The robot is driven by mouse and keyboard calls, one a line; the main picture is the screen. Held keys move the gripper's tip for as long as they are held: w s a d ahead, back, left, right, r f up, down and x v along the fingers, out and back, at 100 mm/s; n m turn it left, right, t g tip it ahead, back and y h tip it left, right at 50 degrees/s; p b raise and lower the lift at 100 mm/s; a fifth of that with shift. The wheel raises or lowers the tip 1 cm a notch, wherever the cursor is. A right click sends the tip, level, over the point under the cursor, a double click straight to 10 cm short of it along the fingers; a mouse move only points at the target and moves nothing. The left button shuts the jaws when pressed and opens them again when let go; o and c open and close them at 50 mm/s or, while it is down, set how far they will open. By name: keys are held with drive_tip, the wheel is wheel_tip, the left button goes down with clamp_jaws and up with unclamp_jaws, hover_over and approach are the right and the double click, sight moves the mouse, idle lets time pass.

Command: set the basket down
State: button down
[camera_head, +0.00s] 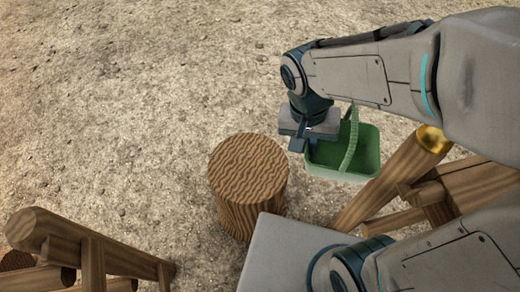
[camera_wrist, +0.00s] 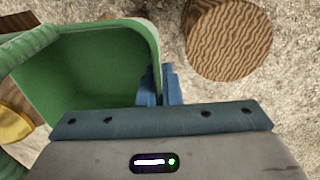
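The green basket (camera_head: 362,170), open and empty-looking with an arched handle (camera_head: 350,140), hangs upright to the right of a wooden stump. In the wrist view the basket (camera_wrist: 85,68) fills the upper left, with its handle at the left edge. My gripper (camera_head: 300,143) is at the basket's left side in the head view. In the wrist view its blue fingers (camera_wrist: 159,88) are close together on the basket's rim, one inside and one outside. The basket's underside is hidden, and I see no support touching it.
The round stump (camera_head: 248,172) has a bare flat top and also shows in the wrist view (camera_wrist: 228,38). Wooden beams with a gold piece (camera_head: 433,139) stand right of the basket. A log frame (camera_head: 70,245) is at lower left. Bare gravel lies left and behind.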

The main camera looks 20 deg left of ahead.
drive_tip(key=w+a+f+n+t+b, duration=0.1)
drive_tip(key=w+a+f+n+b, duration=0.2)
drive_tip(key=f+n+b, duration=0.5)
drive_tip(key=w+a+f+n+y+b, duration=0.1)
drive_tip(key=w+a+f+b, duration=0.2)
drive_tip(key=f+b, duration=0.55)
drive_tip(key=w+a+f+n+t+b, duration=0.1)
drive_tip(key=w+a+f+n+b, duration=0.3)
drive_tip(key=f, duration=0.8)
drive_tip(key=n+b, duration=0.1)
drive_tip(key=b, duration=0.4)
hover_over(241, 185)
drive_tip(key=f, duration=0.7)
drive_tip(key=shift+s+a+f, duration=0.1)
drive_tip(key=shift+s, duration=0.25)
drive_tip(key=shift+f+b, duration=0.8)
drive_tip(key=shift+f, duration=1.2)
drive_tip(key=shift+f, duration=0.1)
drive_tip(key=shift+f, duration=0.15)
drive_tip(key=c, duration=1.6)
unclamp_jaws()
drive_tip(key=shift+r, duration=0.2)
